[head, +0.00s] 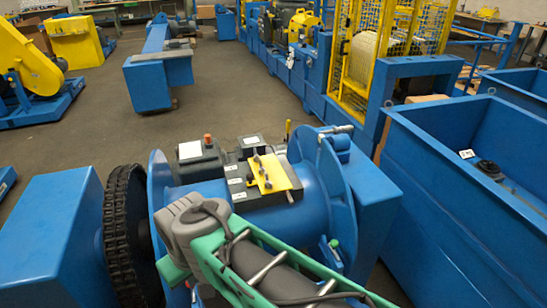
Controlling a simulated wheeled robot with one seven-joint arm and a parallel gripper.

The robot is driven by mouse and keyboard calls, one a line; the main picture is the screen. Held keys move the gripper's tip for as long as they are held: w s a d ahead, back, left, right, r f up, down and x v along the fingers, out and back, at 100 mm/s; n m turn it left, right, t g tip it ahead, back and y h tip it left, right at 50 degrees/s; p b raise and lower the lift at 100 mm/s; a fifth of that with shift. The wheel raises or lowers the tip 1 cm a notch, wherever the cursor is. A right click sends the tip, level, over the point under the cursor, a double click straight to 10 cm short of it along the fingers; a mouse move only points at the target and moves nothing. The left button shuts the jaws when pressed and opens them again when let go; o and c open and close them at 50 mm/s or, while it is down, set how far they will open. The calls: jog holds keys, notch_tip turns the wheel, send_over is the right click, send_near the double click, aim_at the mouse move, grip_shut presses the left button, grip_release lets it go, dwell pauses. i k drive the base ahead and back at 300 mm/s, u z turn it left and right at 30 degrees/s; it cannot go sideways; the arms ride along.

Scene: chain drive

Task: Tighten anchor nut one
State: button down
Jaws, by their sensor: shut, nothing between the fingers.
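No part can be told for certain as anchor nut one. A yellow plate (266,182) with small dark knob-like parts lies on a black box on top of the blue drum-shaped machine (315,195) in front of me. My green and grey arm crosses the lower middle, and its grey joint lies over the machine's left part. My gripper is not visible; the arm's end beyond the grey joint is hidden. The arm also hides the machine's lower front. A black chain wheel (117,235) stands upright at the machine's left side.
A blue box-shaped housing (50,245) stands left of the chain wheel. A large open blue bin (440,180) with a dark part inside stands close on the right. A blue bench (148,85) stands farther back. The grey floor (95,140) between them is mostly clear.

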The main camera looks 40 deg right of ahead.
aim_at(262, 169)
jog(key=z, duration=1.3)
jog(key=k, duration=0.45)
jog(key=u, duration=0.4)
jog(key=i, duration=0.5)
